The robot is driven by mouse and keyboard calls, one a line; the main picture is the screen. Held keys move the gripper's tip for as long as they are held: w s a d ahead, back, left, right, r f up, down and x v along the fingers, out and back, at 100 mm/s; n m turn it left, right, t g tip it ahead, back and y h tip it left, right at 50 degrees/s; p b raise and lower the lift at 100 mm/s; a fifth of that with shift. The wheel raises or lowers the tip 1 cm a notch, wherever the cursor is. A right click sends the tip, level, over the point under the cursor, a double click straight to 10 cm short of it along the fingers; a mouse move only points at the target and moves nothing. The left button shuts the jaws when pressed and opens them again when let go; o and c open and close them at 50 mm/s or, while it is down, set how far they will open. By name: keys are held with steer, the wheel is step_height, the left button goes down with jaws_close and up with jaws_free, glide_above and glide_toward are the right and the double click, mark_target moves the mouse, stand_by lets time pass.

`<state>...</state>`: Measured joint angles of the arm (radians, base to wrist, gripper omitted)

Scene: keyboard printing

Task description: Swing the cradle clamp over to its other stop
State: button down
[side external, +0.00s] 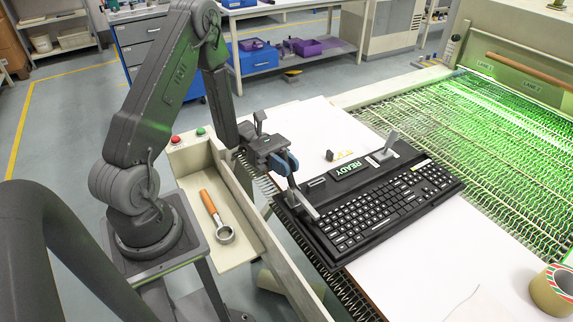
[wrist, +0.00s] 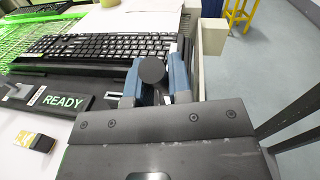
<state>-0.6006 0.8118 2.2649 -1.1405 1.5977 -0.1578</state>
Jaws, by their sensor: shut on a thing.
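The cradle (side external: 318,183) is a dark frame with a READY display (side external: 347,170), holding a black keyboard (side external: 390,205). A grey clamp bar (side external: 303,204) lies at the keyboard's left end. My gripper (side external: 285,166), with blue fingers, is over that end. In the wrist view my gripper (wrist: 154,90) is shut on a dark round knob (wrist: 152,69), apparently the clamp's handle; the fingers hide its lower part. The keyboard (wrist: 100,46) and READY display (wrist: 63,102) also show there. Which stop the clamp is at, I cannot tell.
A grey upright lever (side external: 387,144) stands at the cradle's back. Small yellow and black pieces (side external: 343,155) lie behind the display. A green-lit wire conveyor (side external: 480,150) runs on the right. A tape roll (side external: 552,290) sits front right. A wooden-handled tool (side external: 216,215) lies in the left tray.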

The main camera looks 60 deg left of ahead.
steer(key=h, duration=0.1)
steer(key=a+f+h, duration=0.1)
steer(key=h, duration=0.1)
steer(key=a+n+t+h, duration=0.1)
steer(key=shift+f+h, duration=0.3)
steer(key=shift+f, duration=0.1)
steer(key=c, duration=1.1)
jaws_free()
steer(key=shift+o, duration=0.2)
steer(key=w+r+v, duration=0.1)
steer(key=v, duration=0.4)
step_height(320, 180, up, 6)
steer(key=s, duration=0.1)
